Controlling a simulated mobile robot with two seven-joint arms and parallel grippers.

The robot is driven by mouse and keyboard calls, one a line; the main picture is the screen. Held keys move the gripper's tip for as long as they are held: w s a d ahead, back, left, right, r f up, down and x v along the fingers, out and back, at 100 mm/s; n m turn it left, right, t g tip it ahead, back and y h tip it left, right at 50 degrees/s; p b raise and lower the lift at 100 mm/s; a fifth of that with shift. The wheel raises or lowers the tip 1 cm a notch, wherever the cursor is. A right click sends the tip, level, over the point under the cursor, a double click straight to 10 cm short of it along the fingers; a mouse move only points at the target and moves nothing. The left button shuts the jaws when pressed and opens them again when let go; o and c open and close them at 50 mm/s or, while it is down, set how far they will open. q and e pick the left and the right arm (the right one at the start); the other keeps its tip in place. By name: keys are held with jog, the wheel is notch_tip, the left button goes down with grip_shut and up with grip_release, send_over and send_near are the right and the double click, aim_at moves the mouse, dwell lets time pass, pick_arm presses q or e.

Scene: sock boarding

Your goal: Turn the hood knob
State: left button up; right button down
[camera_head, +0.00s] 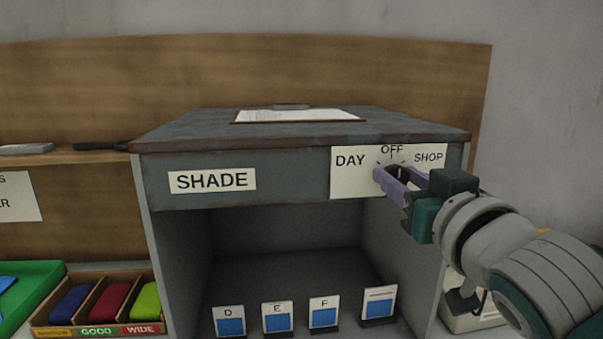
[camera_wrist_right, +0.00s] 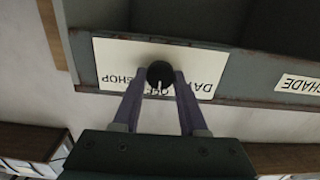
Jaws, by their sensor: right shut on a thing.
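The hood knob (camera_wrist_right: 159,75) is a round black knob with a white pointer line, on a white plate (camera_head: 350,183) marked DAY, OFF and SHOP. In the right wrist view, which is upside down, the pointer line is toward the OFF mark. My right gripper (camera_head: 391,181) is at the plate, with its purple fingers on either side of the knob and shut on it. In the head view the fingers hide most of the knob (camera_head: 404,171). My left gripper is not in view.
The knob plate is on the front of a grey hood (camera_head: 290,170) labelled SHADE. Inside it stand several cards with blue swatches (camera_head: 278,318). A clipboard (camera_head: 297,116) lies on top. A tray of coloured blocks (camera_head: 100,330) is at lower left.

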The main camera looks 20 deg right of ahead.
jog(key=n+p, duration=0.1)
jog(key=n, duration=0.3)
jog(key=shift+a+n, duration=0.1)
jog(key=shift+n, duration=0.3)
jog(key=n, duration=0.3)
jog(key=shift+p, duration=0.35)
jog(key=shift+n, duration=0.9)
jog(key=shift+c, duration=2.4)
grip_release()
